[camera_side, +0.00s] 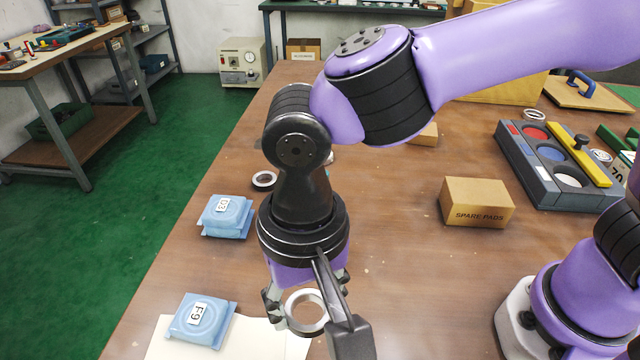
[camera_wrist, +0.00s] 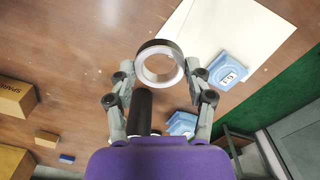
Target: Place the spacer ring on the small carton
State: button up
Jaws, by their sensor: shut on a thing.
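A metallic ring, taken as the spacer ring (camera_side: 291,318), is held between the fingers of my gripper (camera_side: 306,310) at the bottom middle of the side view. In the wrist view the ring (camera_wrist: 142,62) sits at the fingertips (camera_wrist: 158,72), its bright inner wall facing the camera. My gripper is shut on it, above the table. A brown carton marked "SPARE PADS" (camera_side: 477,203) stands to the right, well apart from the ring. A smaller plain carton (camera_side: 427,138) is behind it, partly hidden by my arm. I cannot tell which is the small carton.
A dark ring (camera_side: 254,183) lies near my wrist. A grey tray with coloured recesses (camera_side: 545,180) is at right. Table between sheet and cartons looks clear.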

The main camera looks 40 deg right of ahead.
jog(key=w+d+r+m, duration=0.2)
jog(key=d, duration=0.5)
jog(key=w+d+r+m, duration=0.3)
jog(key=d, duration=0.4)
jog(key=m, duration=0.5)
send_over(479, 190)
jog(key=f, duration=0.4)
jog(key=shift+s+a+f, duration=0.1)
jog(key=shift+a+f, duration=0.25)
jog(key=shift+a, duration=0.05)
jog(key=shift+d+f, duration=0.15)
jog(key=shift+d, duration=0.15)
jog(key=shift+f, duration=2.05)
jog(key=shift+f, duration=0.1)
jog(key=o, duration=1.2)
jog(key=shift+o, duration=0.2)
